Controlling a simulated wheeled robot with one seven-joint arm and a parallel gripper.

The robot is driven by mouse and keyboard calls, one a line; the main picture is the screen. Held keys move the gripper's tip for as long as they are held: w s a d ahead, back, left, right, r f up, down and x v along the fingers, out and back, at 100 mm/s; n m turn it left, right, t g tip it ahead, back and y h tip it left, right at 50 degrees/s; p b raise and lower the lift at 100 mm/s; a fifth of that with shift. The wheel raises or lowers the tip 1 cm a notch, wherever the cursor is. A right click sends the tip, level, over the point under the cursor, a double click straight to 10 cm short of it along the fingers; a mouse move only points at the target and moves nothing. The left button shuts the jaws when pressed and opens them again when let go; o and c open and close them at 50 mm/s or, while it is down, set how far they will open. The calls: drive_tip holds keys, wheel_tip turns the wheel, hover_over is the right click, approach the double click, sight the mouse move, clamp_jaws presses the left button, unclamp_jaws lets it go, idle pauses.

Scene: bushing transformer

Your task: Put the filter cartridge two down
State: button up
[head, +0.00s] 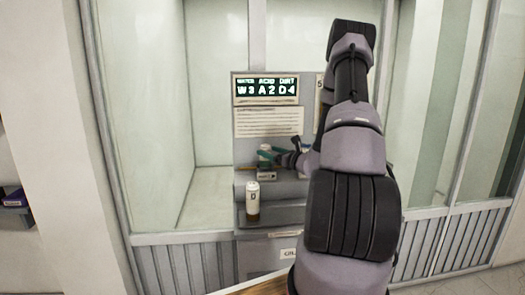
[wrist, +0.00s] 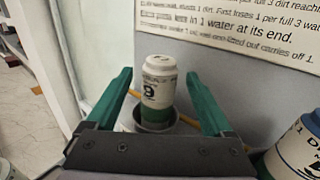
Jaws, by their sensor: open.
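A white cartridge with a green lower band (wrist: 158,85) stands upright in a round grey socket (wrist: 155,122) in the wrist view. Its dark printed mark is too blurred to read surely, so I cannot tell whether it is cartridge two. My gripper (wrist: 157,78) has green fingers, open, one on each side of this cartridge; I see gaps beside it. In the head view my gripper (head: 277,157) is at the upper ledge of the grey station, and the cartridge there is small and partly hidden.
Another white cartridge with a brown base and a "D" mark (head: 253,200) stands on the lower ledge. A blue-and-white cartridge (wrist: 298,148) is close at right in the wrist view. Glass panels (head: 145,100) flank the station.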

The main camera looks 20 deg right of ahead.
drive_tip(key=v, duration=0.6)
drive_tip(key=s+a+r+n+g+y, duration=0.25)
drive_tip(key=a+r+n+g, duration=0.2)
drive_tip(key=a, duration=0.25)
drive_tip(key=s+a+r+n+g+y, duration=0.2)
drive_tip(key=s+a+r+n+g, duration=0.15)
drive_tip(key=a+n, duration=0.35)
drive_tip(key=s+a+r+n+g+y, duration=0.3)
drive_tip(key=s+a+r+n, duration=0.15)
drive_tip(key=a, duration=0.35)
drive_tip(key=s+a+r+n+g+h, duration=0.2)
drive_tip(key=s+r+n+g+h, duration=0.15)
drive_tip(key=s+n+h, duration=0.55)
drive_tip(key=s+d+r+n+t+h, duration=0.2)
drive_tip(key=s+d+r+n+t, duration=0.1)
drive_tip(key=s+r, duration=0.4)
drive_tip(key=shift+s+d+r+t, duration=0.15)
drive_tip(key=shift+s+d+t, duration=0.05)
drive_tip(key=shift+d+t, duration=0.5)
